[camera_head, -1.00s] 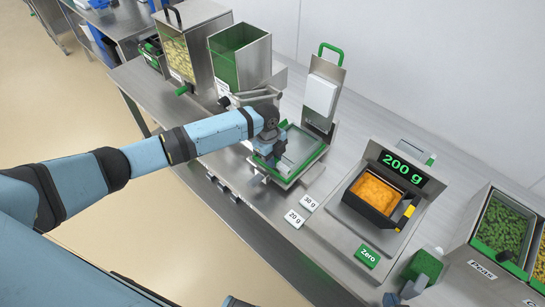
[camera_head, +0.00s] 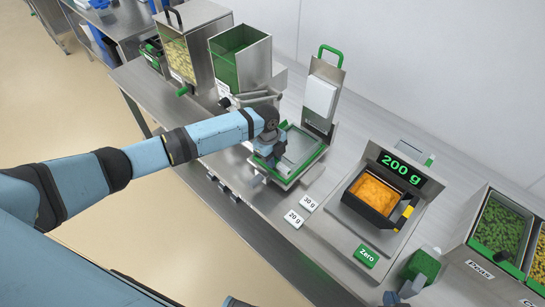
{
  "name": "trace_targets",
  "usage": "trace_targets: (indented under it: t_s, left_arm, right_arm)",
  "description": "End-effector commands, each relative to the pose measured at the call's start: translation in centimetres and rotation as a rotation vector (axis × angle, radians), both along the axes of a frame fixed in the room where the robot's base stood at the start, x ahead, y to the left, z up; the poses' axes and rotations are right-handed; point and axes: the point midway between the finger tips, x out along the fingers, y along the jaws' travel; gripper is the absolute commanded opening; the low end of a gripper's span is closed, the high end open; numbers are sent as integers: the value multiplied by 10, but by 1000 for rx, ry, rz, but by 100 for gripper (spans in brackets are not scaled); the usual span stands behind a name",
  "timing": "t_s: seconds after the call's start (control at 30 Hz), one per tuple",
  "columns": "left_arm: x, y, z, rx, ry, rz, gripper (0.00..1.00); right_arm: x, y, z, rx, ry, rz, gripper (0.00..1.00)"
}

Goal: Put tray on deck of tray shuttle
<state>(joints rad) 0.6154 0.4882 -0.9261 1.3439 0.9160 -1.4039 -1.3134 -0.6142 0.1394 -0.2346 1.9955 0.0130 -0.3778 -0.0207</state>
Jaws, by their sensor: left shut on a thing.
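A black tray (camera_head: 371,208) filled with orange food sits on the scale (camera_head: 338,228), whose display reads 200 g. A yellow tab shows at the tray's right side. The tray shuttle, with a green-edged deck (camera_head: 311,158), lies below the upright sealer lid (camera_head: 319,95); I see no tray on the visible part of the deck. My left gripper (camera_head: 268,158) is at the deck's left edge, shut on a green part there; the arm hides most of the grip. My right gripper (camera_head: 400,295) shows only partly at the bottom edge, close to a green block (camera_head: 424,264); its fingers are unclear.
A green bin (camera_head: 238,58) and a hopper of pale food (camera_head: 174,50) stand at the back left. Containers of peas (camera_head: 502,226) and yellow food stand at the right. Weight labels (camera_head: 302,212) and a green Zero button (camera_head: 366,256) lie in front of the scale.

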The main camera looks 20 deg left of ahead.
Motion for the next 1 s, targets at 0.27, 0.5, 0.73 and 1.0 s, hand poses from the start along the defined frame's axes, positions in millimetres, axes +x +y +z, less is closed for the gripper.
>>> trace_targets:
  t_s: [0.27, 0.5, 0.73, 1.0]
  left_arm:
    - [0, 0, 0, 0, 0, 0, 21]
    - [0, 0, 0, 0, 0, 0, 48]
    - [0, 0, -1, 0, 1, 0, 31]
    - [0, 0, 2, 0, 1, 0, 31]
  right_arm:
    - [0, 0, -1, 0, 1, 0, 0]
    - [-1, 0, -2, -1, 3, 0, 0]
    - [-1, 0, -2, -1, 3, 0, 0]
    - [-1, 0, 0, -1, 3, 0, 0]
